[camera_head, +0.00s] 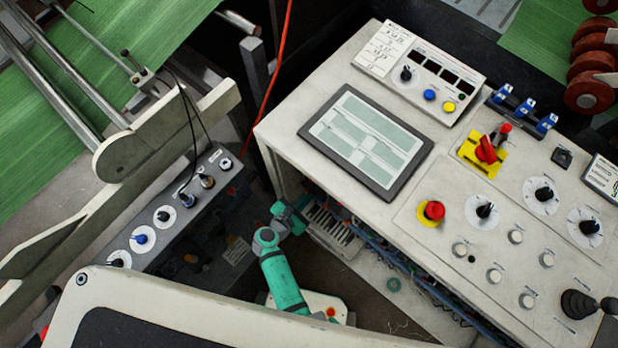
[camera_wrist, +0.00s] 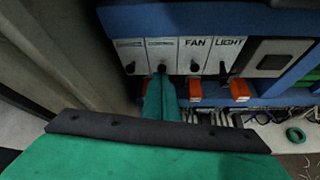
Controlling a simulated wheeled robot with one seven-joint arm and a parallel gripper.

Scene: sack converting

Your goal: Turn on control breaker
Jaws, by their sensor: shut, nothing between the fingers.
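In the wrist view, a row of white breakers with dark toggles sits in a blue housing. The two right ones read FAN (camera_wrist: 195,55) and LIGHT (camera_wrist: 230,55). The labels on the left breaker (camera_wrist: 130,52) and the second breaker (camera_wrist: 161,50) are too small to read, so I cannot tell which is the control breaker. My gripper (camera_wrist: 161,78) is shut and empty. Its tips are at the second breaker's toggle, overlapping its lower end in the picture; contact is unclear. In the head view my teal arm reaches toward the open cabinet (camera_head: 330,228), and the breakers are hidden.
Orange blocks (camera_wrist: 195,93) and wires lie below the breakers. A grey panel wall (camera_wrist: 75,50) stands close on the left. In the head view, the console top carries a screen (camera_head: 367,142), a red emergency button (camera_head: 433,210) and knobs. A switch box (camera_head: 165,215) stands left of my arm.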

